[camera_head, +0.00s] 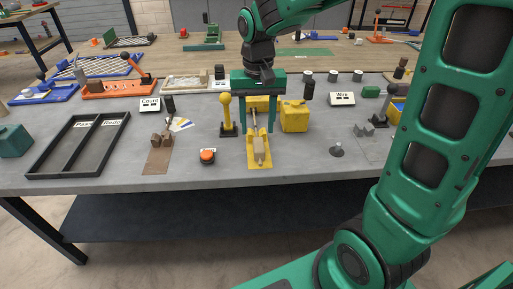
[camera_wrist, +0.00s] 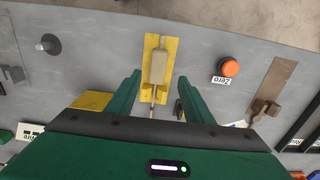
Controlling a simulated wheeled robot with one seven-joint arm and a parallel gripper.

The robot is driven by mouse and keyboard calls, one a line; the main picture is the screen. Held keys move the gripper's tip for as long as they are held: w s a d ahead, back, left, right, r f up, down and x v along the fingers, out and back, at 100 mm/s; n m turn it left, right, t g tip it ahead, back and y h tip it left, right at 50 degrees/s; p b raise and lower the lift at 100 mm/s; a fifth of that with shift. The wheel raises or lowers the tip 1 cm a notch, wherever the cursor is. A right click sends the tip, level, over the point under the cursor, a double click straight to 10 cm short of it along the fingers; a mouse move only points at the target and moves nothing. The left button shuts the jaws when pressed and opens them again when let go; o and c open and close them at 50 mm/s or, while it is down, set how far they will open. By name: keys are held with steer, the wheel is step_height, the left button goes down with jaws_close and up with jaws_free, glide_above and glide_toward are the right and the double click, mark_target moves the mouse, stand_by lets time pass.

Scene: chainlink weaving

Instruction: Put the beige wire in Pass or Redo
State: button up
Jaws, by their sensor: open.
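A beige piece (camera_head: 260,146) lies along a yellow plate (camera_head: 252,163) near the front of the grey table. In the wrist view the beige piece (camera_wrist: 157,66) sits on the yellow plate (camera_wrist: 149,45), with a thin rod-like part running from it toward me. I cannot tell which part is the wire. My gripper (camera_head: 259,131) points down over the plate, open, with one finger on each side. A black tray (camera_head: 51,153) with Pass and Redo compartments stands at the left; both look empty.
A yellow post (camera_head: 226,112) stands left of my gripper and a yellow block (camera_head: 294,116) right. An orange button (camera_head: 207,156) and a brown plate with a holder (camera_head: 158,158) lie between plate and tray. Cards, weights and a Wire sign (camera_head: 342,99) stand farther back.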

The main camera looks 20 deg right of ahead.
mark_target(258, 142)
steer(key=shift+w+d+f, duration=0.1)
steer(key=shift+f, duration=1.9)
steer(key=shift+w+d+f, duration=0.1)
steer(key=shift+f, duration=1.85)
steer(key=shift+c, duration=0.4)
jaws_close()
